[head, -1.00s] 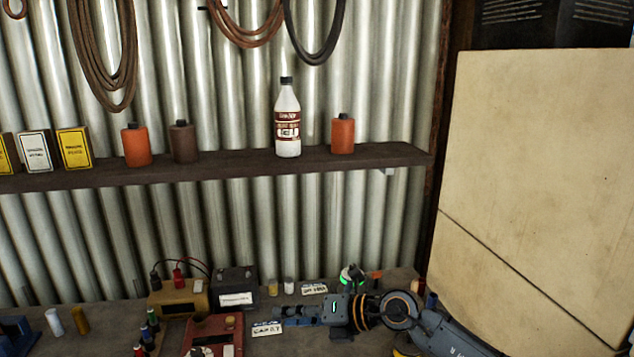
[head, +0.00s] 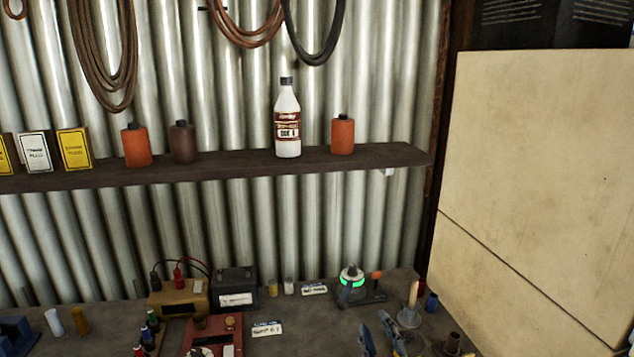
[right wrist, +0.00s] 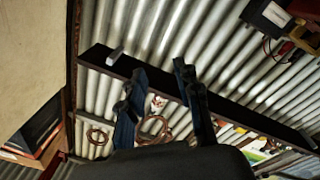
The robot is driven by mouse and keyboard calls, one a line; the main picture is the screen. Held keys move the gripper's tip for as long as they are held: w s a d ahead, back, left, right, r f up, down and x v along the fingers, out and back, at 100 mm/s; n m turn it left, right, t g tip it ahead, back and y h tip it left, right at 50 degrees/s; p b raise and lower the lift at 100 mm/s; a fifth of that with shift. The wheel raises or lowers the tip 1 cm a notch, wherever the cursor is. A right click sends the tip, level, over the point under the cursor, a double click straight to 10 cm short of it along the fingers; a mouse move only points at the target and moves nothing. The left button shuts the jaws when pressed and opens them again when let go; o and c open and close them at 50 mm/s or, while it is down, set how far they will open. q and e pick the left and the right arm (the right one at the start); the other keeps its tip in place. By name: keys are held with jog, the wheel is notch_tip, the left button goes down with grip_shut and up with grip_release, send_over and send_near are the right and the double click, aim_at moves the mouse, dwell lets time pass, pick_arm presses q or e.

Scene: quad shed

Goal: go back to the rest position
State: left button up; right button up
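My right gripper (head: 378,336) shows at the bottom edge of the head view, over the front of the bench (head: 300,325). Only its two blue fingers are in sight there, pointing up and set apart. In the right wrist view the same gripper (right wrist: 158,82) has its fingers wide apart with nothing between them. Beyond them are the corrugated wall and the dark shelf, seen tilted. My left gripper is not in view.
A green-lit round device (head: 351,284), a pale upright stick on a round base (head: 408,310) and small dark pots (head: 451,343) stand near the right gripper. A red box (head: 214,335) and a battery (head: 235,288) are left. A tan panel (head: 540,180) closes the right side.

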jog(key=s+d+f+m+g+h, duration=0.4)
jog(key=s+d+f+m+g, duration=0.3)
jog(key=s+f, duration=0.6)
jog(key=s+d+f+g+y, duration=0.1)
jog(key=s+f+g, duration=0.3)
jog(key=s, duration=0.5)
jog(key=s+d+f+g+y, duration=0.1)
jog(key=s+f+g, duration=0.35)
jog(key=s, duration=0.45)
notch_tip(320, 180, down, 29)
jog(key=s+b, duration=0.1)
jog(key=s, duration=0.1)
jog(key=s+d+f+g+b, duration=0.1)
jog(key=s+d+f, duration=0.2)
jog(key=s+f, duration=1.2)
jog(key=shift+s+d+g+h, duration=0.15)
jog(key=shift+s+g+h, duration=0.1)
jog(key=shift+g+h, duration=0.1)
